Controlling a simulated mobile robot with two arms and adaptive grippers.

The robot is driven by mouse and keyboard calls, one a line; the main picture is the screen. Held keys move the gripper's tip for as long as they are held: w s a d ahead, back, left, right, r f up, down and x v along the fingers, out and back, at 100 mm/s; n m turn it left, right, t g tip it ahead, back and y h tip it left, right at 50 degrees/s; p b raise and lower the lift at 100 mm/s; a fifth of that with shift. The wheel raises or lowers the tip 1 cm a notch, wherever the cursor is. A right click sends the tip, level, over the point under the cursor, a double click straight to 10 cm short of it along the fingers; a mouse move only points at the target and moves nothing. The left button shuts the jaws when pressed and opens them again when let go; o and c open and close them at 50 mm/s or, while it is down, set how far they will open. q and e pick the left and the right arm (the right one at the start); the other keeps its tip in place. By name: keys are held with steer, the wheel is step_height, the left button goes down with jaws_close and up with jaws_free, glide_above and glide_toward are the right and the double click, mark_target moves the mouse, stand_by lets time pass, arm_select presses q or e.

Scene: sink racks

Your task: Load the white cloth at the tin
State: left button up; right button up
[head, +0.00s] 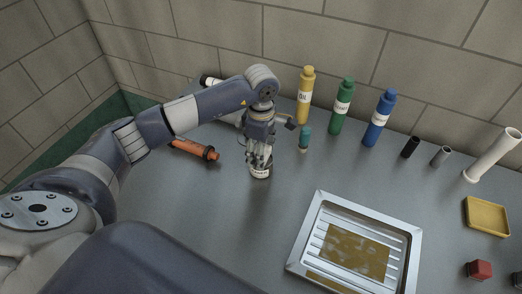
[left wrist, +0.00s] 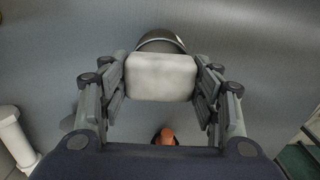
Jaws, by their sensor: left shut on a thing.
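In the left wrist view, my left gripper (left wrist: 161,88) is shut on the white cloth (left wrist: 162,75), a pale pad held between its two fingers. Just beyond the cloth is the dark round top of the tin (left wrist: 160,42). In the head view, my left gripper (head: 259,158) points down over the tin (head: 260,173), which stands on the grey counter with a pale label. The fingers hide most of the cloth there. I cannot tell whether the cloth touches the tin. My right gripper is not in view.
Yellow (head: 305,97), green (head: 341,108) and blue (head: 378,119) bottles stand by the back wall, with a small teal bottle (head: 304,138) near my gripper. An orange tool (head: 195,149) lies left. A metal tray (head: 314,215) is at front right. Counter between them is clear.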

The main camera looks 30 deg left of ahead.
arm_select(q)
steer(key=shift+r+p, duration=1.8)
steer(key=shift+r, duration=1.65)
